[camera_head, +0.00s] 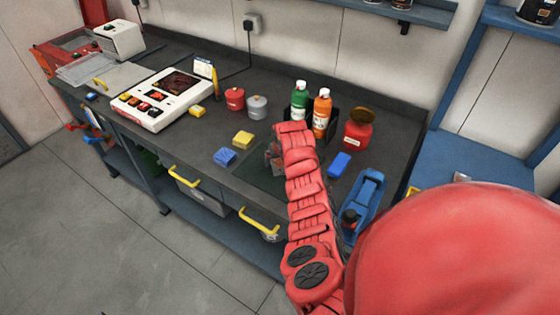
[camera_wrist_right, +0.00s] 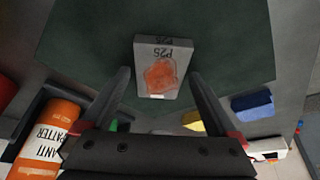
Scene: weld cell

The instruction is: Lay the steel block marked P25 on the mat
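The steel block marked P25 (camera_wrist_right: 147,75) is pale grey with a red-orange patch on its face. In the right wrist view it appears to lie on the dark green mat (camera_wrist_right: 85,40), within the mat's edges. My right gripper (camera_wrist_right: 160,78) is open, with one finger on each side of the block and a visible gap on the left side. In the head view the gripper (camera_head: 275,155) is over the mat (camera_head: 252,176), and my red arm hides part of both block and mat. My left gripper is not in view.
A blue block (camera_head: 225,157) and a yellow block (camera_head: 243,140) stand left of the mat; another blue block (camera_head: 340,165) is to the right. Green (camera_head: 299,96) and orange (camera_head: 321,113) bottles and a red container (camera_head: 358,132) stand behind. A blue tool (camera_head: 367,195) lies at right.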

